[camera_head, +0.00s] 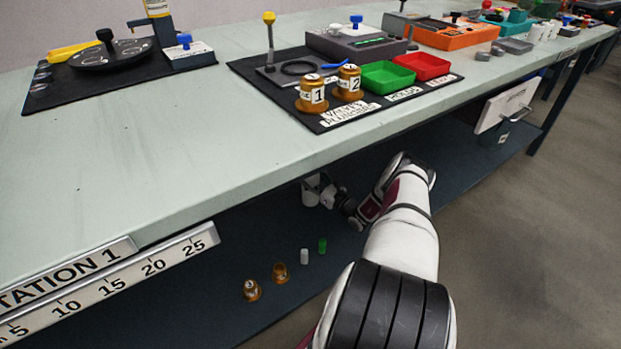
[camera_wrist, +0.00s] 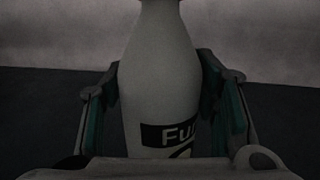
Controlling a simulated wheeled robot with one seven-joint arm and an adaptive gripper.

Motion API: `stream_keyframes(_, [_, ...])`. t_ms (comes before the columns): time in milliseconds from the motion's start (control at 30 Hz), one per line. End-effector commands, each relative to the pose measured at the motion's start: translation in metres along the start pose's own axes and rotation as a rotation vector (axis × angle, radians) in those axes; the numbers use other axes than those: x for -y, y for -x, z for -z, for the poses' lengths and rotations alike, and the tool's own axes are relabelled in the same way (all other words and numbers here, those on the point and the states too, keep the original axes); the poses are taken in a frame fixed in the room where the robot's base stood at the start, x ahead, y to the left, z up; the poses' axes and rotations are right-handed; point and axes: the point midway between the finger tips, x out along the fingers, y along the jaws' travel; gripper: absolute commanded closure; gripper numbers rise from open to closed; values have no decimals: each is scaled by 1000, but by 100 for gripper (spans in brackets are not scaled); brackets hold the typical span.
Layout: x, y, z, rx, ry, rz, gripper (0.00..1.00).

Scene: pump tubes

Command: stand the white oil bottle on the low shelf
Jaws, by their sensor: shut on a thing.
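The white oil bottle (camera_wrist: 162,85) fills the middle of the wrist view, with a dark label low on its side. My gripper (camera_wrist: 165,110) is shut on it, one finger on each side. Its neck top and base are outside that view. In the head view, my gripper (camera_head: 328,194) is under the table's front edge, over the low shelf (camera_head: 200,285). A white part of the bottle (camera_head: 310,190) shows at its left, its upper part hidden by the tabletop. I cannot tell whether its base touches the shelf.
On the low shelf, a gold cap (camera_head: 251,290), another gold piece (camera_head: 280,272), a white cylinder (camera_head: 304,256) and a green cylinder (camera_head: 322,246) stand in front of my gripper. The tabletop (camera_head: 160,130) overhangs the shelf. The shelf's front left is bare.

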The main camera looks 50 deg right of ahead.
Motion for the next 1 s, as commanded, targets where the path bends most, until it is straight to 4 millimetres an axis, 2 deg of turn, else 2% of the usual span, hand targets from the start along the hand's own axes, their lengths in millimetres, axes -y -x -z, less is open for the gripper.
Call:
stream_keyframes(33, [0, 0, 1, 2, 0, 1, 89])
stream_keyframes(67, [0, 0, 2, 0, -1, 0, 43])
stream_keyframes(133, [0, 0, 2, 0, -1, 0, 28])
stream_keyframes(567, [0, 2, -1, -1, 0, 1, 26])
stream_keyframes(733, [1, 27, -2, -2, -1, 4, 26])
stream_keyframes(1000, [1, 83, -2, -1, -2, 4, 26])
